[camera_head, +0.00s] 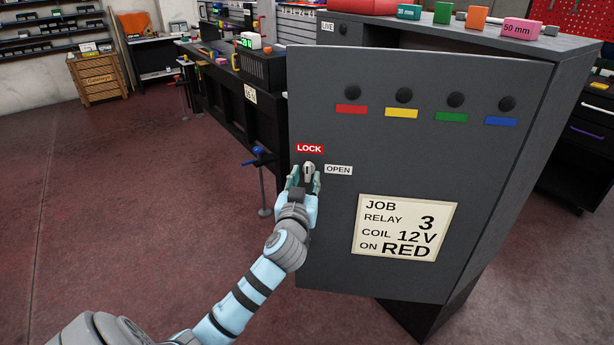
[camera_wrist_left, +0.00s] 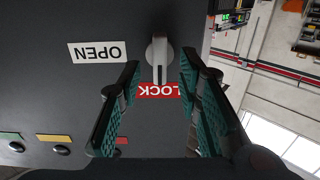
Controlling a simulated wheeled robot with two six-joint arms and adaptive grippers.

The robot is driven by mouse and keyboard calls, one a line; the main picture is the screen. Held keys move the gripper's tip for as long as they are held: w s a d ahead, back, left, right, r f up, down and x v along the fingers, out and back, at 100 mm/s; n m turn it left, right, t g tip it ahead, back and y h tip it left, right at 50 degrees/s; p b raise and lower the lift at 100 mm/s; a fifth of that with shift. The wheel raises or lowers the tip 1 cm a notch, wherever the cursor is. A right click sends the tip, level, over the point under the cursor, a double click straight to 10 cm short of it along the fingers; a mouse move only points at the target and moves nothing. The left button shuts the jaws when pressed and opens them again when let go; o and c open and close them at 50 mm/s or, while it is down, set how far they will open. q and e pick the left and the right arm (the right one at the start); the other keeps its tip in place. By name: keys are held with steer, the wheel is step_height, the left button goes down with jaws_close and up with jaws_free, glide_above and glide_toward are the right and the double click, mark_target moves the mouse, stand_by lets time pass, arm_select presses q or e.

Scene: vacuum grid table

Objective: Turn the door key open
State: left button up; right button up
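The door key (camera_head: 308,169) is a small light grey turn handle on the dark grey cabinet door (camera_head: 400,160). A red LOCK label (camera_head: 309,148) is above it and a white OPEN label (camera_head: 338,169) is to its right. In the upside-down left wrist view the key (camera_wrist_left: 158,55) points towards the LOCK label (camera_wrist_left: 158,90). My left gripper (camera_head: 305,179) is at the key from below. In the wrist view its green-padded fingers (camera_wrist_left: 161,65) are open, one on each side of the key, with gaps visible. My right gripper is not in view.
The door carries several dark knobs (camera_head: 404,95) over coloured strips and a cream job card (camera_head: 406,229) reading relay 3, coil 12V, on red. Coloured blocks stand on the cabinet top. A dark workbench (camera_head: 235,95) is behind left. Red floor (camera_head: 130,190) at left is clear.

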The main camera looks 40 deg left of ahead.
mark_target(308, 171)
arm_select(q)
steer(key=shift+x, duration=1.3)
steer(key=shift+c, duration=0.6)
jaws_close()
